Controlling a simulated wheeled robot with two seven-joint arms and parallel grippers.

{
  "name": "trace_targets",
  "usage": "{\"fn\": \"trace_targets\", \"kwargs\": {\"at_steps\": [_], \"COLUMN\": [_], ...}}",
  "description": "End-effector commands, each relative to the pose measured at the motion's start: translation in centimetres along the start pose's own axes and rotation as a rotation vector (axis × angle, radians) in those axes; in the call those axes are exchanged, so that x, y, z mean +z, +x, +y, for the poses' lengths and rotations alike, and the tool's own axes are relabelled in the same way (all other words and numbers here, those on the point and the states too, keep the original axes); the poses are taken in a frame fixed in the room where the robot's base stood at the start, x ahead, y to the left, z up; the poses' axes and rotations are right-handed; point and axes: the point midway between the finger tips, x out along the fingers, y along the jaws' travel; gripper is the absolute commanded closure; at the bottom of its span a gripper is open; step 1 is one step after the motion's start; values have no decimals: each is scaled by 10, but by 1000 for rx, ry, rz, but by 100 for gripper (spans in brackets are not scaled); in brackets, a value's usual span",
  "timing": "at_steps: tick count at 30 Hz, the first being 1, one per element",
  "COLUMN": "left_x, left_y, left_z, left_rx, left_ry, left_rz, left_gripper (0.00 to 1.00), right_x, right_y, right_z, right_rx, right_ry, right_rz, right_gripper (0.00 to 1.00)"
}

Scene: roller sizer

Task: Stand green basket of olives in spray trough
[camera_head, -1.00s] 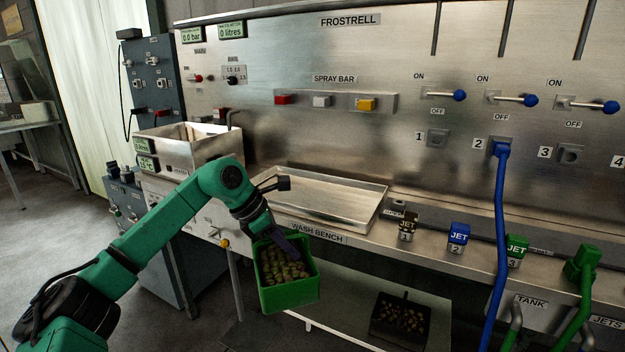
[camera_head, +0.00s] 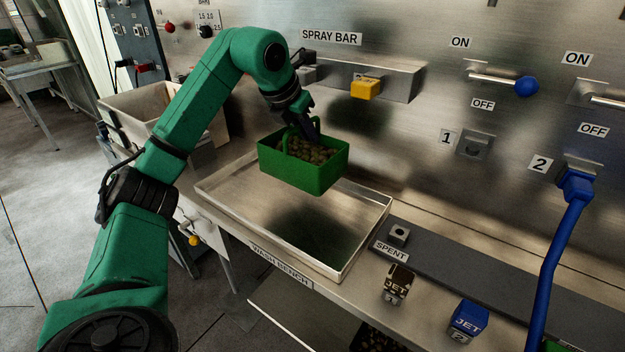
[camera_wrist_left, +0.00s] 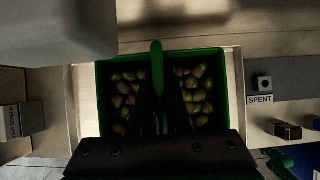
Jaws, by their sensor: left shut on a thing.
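The green basket (camera_head: 318,176) of olives (camera_head: 310,151) hangs level from my left gripper (camera_head: 308,130), above the spray trough (camera_head: 228,197). My left gripper is shut on the basket's handle. A dark shadow lies on the trough floor below, and the basket looks clear of it. In the left wrist view the basket (camera_wrist_left: 232,100) fills the middle, with the gripper (camera_wrist_left: 172,88) over the handle and olives (camera_wrist_left: 125,88) on both sides. The trough is a shallow metal tray on the wash bench. My right gripper is not in view.
A metal tub (camera_head: 130,105) stands left of the trough.

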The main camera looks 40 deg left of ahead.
Motion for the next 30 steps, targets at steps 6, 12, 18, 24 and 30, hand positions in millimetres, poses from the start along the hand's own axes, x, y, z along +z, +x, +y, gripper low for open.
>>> {"fn": "trace_targets", "kwargs": {"at_steps": [6, 12, 18, 24, 30], "left_x": [-26, -44, -51, -52, -52], "left_y": [39, 67, 79, 80, 80], "left_z": [1, 1, 0, 0, 0], "left_rx": [1, 1, -1, -1, -1], "left_ry": [1, 0, 1, 2, 1], "left_rz": [2, 3, -2, 3, 2], "left_gripper": [100, 100, 100, 63, 56], "right_x": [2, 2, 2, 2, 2], "right_y": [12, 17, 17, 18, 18], "right_z": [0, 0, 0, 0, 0], "right_rx": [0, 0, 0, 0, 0], "right_ry": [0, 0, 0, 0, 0], "right_rz": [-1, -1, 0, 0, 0], "right_gripper": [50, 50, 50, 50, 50]}}
